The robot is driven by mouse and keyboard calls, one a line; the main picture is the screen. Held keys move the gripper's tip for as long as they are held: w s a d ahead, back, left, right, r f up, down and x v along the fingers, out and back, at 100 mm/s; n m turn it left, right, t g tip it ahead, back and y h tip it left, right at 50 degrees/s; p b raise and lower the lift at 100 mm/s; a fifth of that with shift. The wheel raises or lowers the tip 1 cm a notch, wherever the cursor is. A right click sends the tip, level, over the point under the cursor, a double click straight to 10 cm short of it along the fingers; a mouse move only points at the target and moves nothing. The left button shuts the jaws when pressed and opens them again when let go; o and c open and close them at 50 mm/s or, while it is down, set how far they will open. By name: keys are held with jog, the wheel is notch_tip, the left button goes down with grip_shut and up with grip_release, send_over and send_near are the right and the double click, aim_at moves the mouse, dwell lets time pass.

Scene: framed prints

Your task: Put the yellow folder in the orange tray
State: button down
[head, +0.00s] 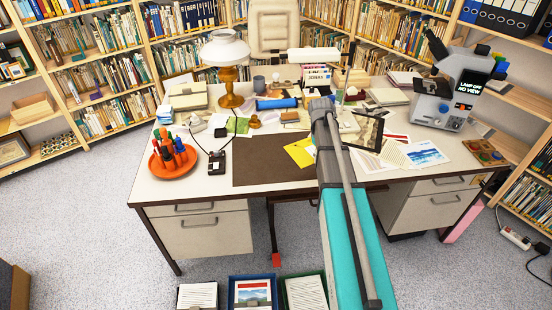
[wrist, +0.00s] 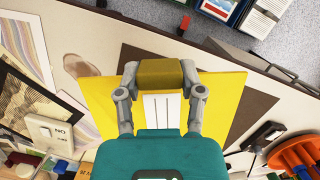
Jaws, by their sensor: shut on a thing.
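The yellow folder (head: 298,152) shows on the brown desk mat in the head view, partly hidden by my arm. In the wrist view the folder (wrist: 222,100) spreads out on both sides of my gripper (wrist: 160,73). My gripper is shut on a dark yellow block-like part in the middle of the folder, with a white label below it. I cannot tell whether the folder is clear of the mat. A round orange tray (head: 159,171) with several markers stands at the desk's left end. Its edge also shows at the lower right in the wrist view (wrist: 287,153).
The brown mat (head: 255,172) has bare room left of the folder. A small black device (head: 216,162) stands between mat and orange tray. A dark framed print (head: 367,130) and loose prints lie right of my arm. Paper trays, including a blue one (head: 234,279), stand on the floor.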

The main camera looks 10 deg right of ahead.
aim_at(302, 152)
jog(key=m, duration=0.1)
jog(key=d+m, duration=0.1)
jog(key=m, duration=0.1)
jog(key=m+y, duration=0.1)
jog(key=shift+w+d+f+g, duration=0.15)
jog(key=shift+d+g, duration=0.1)
jog(key=shift+g, duration=0.15)
jog(key=w+a+f+b, duration=0.1)
jog(key=a, duration=0.1)
jog(key=w+a+f+b, duration=0.1)
jog(key=w+a+b, duration=0.1)
jog(key=w+a+f+b, duration=0.1)
jog(key=w+a+f, duration=0.1)
jog(key=a, duration=0.1)
jog(key=shift+w+f+b, duration=0.1)
jog(key=shift+w+b, duration=0.05)
jog(key=shift+b, duration=0.2)
jog(key=a+f+b, duration=0.1)
jog(key=w+f+b, duration=0.1)
jog(key=w+a+f+b, duration=0.1)
jog(key=f+b, duration=0.1)
jog(key=shift+a, duration=0.35)
jog(key=shift+w+a+f+b, duration=0.25)
jog(key=shift+a+f+b, duration=0.15)
jog(key=shift+a, duration=0.05)
